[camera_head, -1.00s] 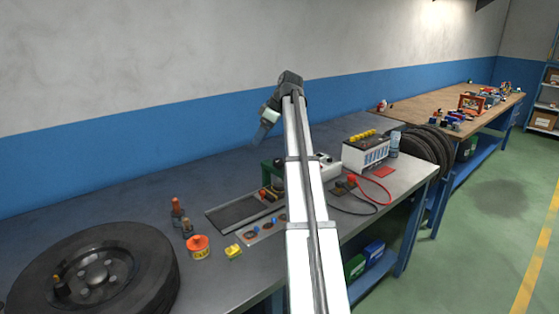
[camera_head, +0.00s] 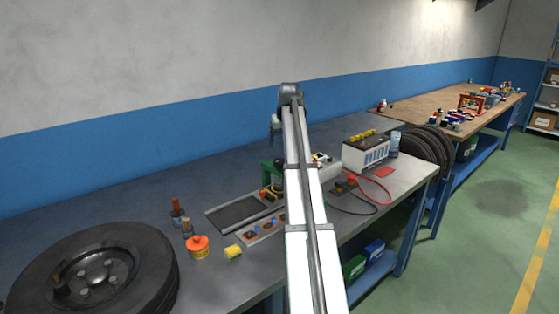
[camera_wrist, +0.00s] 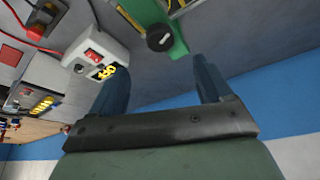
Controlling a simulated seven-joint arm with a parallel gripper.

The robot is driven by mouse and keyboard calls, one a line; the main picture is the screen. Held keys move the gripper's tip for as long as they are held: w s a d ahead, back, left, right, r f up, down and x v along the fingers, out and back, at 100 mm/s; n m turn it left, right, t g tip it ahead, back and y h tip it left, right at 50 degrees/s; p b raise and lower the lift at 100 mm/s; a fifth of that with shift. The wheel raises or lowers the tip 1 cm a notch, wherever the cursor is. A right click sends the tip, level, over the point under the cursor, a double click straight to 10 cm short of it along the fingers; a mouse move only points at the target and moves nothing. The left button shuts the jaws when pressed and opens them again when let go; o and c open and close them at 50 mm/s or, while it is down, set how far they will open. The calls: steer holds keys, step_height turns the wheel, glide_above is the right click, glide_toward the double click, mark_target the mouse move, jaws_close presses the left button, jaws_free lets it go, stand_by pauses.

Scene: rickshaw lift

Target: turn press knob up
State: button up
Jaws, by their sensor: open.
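The green press (camera_head: 267,172) stands on the grey bench, partly hidden behind my arm in the head view. In the wrist view the press's green body (camera_wrist: 178,40) is at the top middle, with a round black knob (camera_wrist: 160,37) on it. My gripper (camera_wrist: 160,84) is open and empty, with its two dark blue fingers apart. The knob lies beyond the fingertips and between their lines, not touched by them. In the head view my gripper (camera_head: 275,128) hangs above and behind the press, small and partly hidden by my arm.
A white box with a red switch (camera_wrist: 93,56) is left of the press in the wrist view. A battery (camera_head: 366,153) with a red cable (camera_head: 378,186) stands to the right.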

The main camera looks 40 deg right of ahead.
mark_target(279, 161)
steer(key=x, duration=1.1)
steer(key=shift+c, duration=0.4)
steer(key=c, duration=0.9)
steer(key=shift+c, duration=0.2)
steer(key=shift+n, duration=0.3)
